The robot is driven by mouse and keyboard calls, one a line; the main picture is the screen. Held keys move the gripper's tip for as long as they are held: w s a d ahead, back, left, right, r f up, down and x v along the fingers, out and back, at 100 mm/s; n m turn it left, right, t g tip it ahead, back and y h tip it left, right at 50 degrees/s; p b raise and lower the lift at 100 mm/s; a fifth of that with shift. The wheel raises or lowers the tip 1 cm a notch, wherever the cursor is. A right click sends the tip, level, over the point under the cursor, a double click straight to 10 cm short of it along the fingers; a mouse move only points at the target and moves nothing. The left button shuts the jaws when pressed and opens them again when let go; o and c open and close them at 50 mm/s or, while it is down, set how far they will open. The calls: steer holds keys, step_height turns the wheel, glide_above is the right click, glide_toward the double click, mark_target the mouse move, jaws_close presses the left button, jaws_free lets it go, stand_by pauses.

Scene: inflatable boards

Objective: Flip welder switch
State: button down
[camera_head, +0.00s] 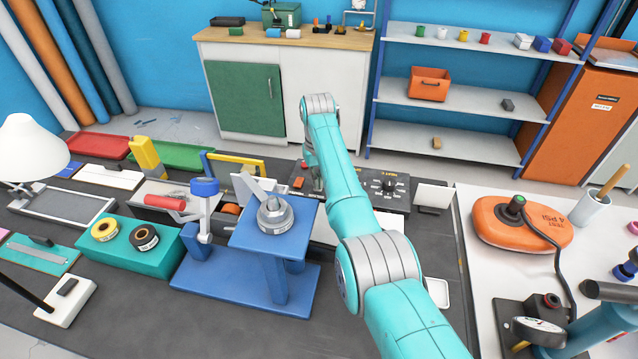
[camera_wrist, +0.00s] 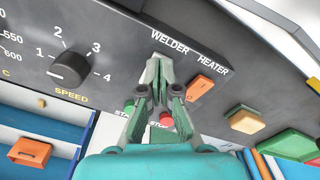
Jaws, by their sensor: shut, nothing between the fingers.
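The dark control panel (camera_wrist: 120,50) fills much of the wrist view, with a WELDER label and a HEATER label on it. My gripper (camera_wrist: 157,68) is shut and empty, its fingertips at the panel just below the WELDER label. The welder switch is hidden behind the fingers, so I cannot tell its position or whether they touch it. An orange rocker switch (camera_wrist: 200,88) sits under the HEATER label, to the right of the fingers. In the head view the panel (camera_head: 350,187) lies at the far side of the bench, with my gripper (camera_head: 318,187) at its left part.
A speed knob (camera_wrist: 70,68) is left of my fingers. A green start button (camera_wrist: 128,108) and a red stop button (camera_wrist: 166,119) are close below. In the head view, a blue press-like stand (camera_head: 268,240) stands left of my arm. An orange inflatable (camera_head: 545,228) lies at right.

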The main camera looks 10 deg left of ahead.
steer(key=shift+r, duration=3.15)
